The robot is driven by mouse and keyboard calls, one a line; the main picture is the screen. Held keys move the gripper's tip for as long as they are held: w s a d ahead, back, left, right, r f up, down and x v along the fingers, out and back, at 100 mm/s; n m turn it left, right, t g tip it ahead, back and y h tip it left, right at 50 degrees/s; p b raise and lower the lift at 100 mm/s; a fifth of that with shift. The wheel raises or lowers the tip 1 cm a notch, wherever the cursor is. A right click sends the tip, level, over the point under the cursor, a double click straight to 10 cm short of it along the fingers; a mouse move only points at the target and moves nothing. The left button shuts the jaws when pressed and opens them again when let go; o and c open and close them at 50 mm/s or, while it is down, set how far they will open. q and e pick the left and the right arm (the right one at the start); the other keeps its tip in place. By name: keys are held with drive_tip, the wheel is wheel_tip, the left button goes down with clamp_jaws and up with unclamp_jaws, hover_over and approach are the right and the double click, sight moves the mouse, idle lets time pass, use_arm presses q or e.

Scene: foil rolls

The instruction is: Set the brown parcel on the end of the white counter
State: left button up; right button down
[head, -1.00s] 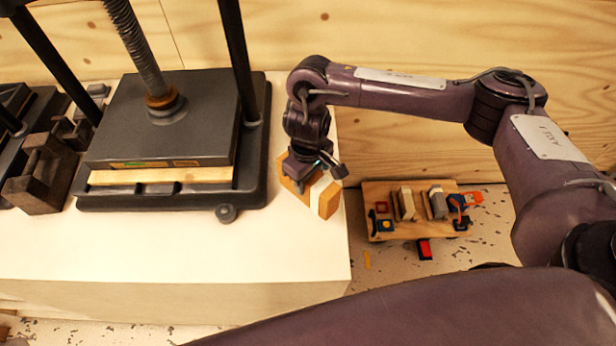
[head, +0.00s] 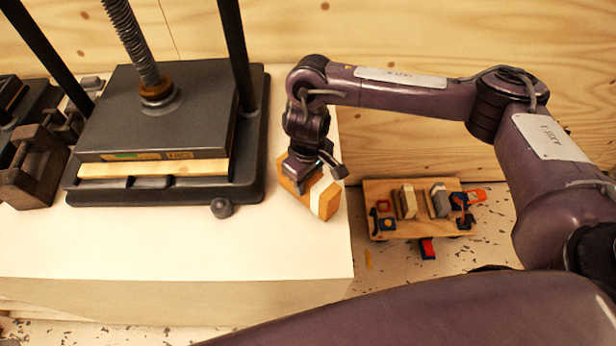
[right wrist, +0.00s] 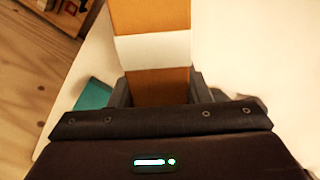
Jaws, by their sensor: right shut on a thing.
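The brown parcel (head: 327,203), an orange-brown block with a white band, is at the right end of the white counter (head: 280,250). My right gripper (head: 302,175) is shut on it from above. In the right wrist view the parcel (right wrist: 151,48) sits between the two fingers (right wrist: 155,88) and extends away from them, its white band across it. The parcel's underside is hidden, so I cannot tell whether it touches the counter. My left gripper is not in view.
A dark screw press (head: 165,120) stands on the counter left of the parcel. Dark iron blocks (head: 35,170) are farther left. A wooden cart (head: 420,210) with small items stands on the floor at right. A teal thing (right wrist: 92,95) shows near the counter edge. The counter's front is clear.

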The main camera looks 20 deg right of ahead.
drive_tip(key=shift+f, duration=0.4)
drive_tip(key=c, duration=0.7)
unclamp_jaws()
drive_tip(key=shift+f, duration=0.1)
wheel_tip(320, 180, up, 8)
drive_tip(key=shift+f+p, duration=0.1)
drive_tip(key=shift+p, duration=0.25)
